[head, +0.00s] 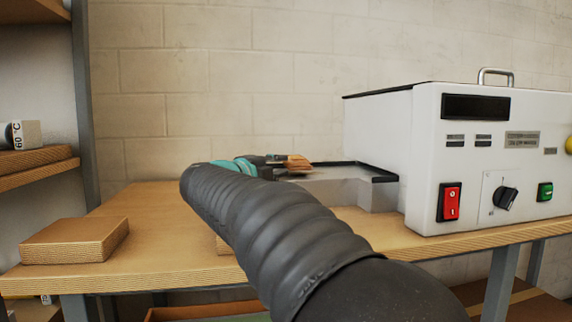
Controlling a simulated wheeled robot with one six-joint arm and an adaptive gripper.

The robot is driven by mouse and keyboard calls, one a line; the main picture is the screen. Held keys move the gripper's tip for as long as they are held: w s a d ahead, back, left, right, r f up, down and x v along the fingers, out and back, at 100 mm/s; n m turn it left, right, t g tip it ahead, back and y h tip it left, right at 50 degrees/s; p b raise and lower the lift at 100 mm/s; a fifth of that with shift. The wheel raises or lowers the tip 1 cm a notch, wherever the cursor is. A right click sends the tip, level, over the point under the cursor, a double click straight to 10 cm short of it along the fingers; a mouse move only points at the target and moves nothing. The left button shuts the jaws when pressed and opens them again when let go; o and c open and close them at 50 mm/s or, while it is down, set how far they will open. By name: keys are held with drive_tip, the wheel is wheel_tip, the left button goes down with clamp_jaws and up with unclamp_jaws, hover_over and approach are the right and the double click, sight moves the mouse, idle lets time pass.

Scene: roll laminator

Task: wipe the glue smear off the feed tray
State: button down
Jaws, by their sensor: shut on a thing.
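The feed tray (345,188) is a grey, shallow tray with a black rim, joined to the left side of the white laminator (425,150). My gripper (284,160) is at the tray's left end, partly hidden behind my dark ribbed arm. It is shut on a small tan-orange piece (299,163), perhaps a cloth or sponge. The piece is at or just above the tray's left part; I cannot tell whether it touches. I cannot make out the glue smear from this low angle.
The laminator's front has a red switch (450,202), a black knob (505,198) and a green button (545,192). A shelf stands at far left.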

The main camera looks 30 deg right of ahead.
drive_tip(key=shift+w+a+f+p, duration=0.1)
drive_tip(key=shift+w+a+p, duration=0.35)
drive_tip(key=shift+a, duration=0.35)
drive_tip(key=shift+w+a+f+p, duration=0.1)
drive_tip(key=shift+w+a+p, duration=0.15)
drive_tip(key=shift+w+a, duration=0.45)
drive_tip(key=shift+w+a+p, duration=0.35)
drive_tip(key=shift+a, duration=0.6)
drive_tip(key=shift+d+r+p, duration=0.1)
drive_tip(key=shift+r+p, duration=1.3)
drive_tip(key=shift+r, duration=1.85)
drive_tip(key=shift+r, duration=1.5)
drive_tip(key=shift+s, duration=0.1)
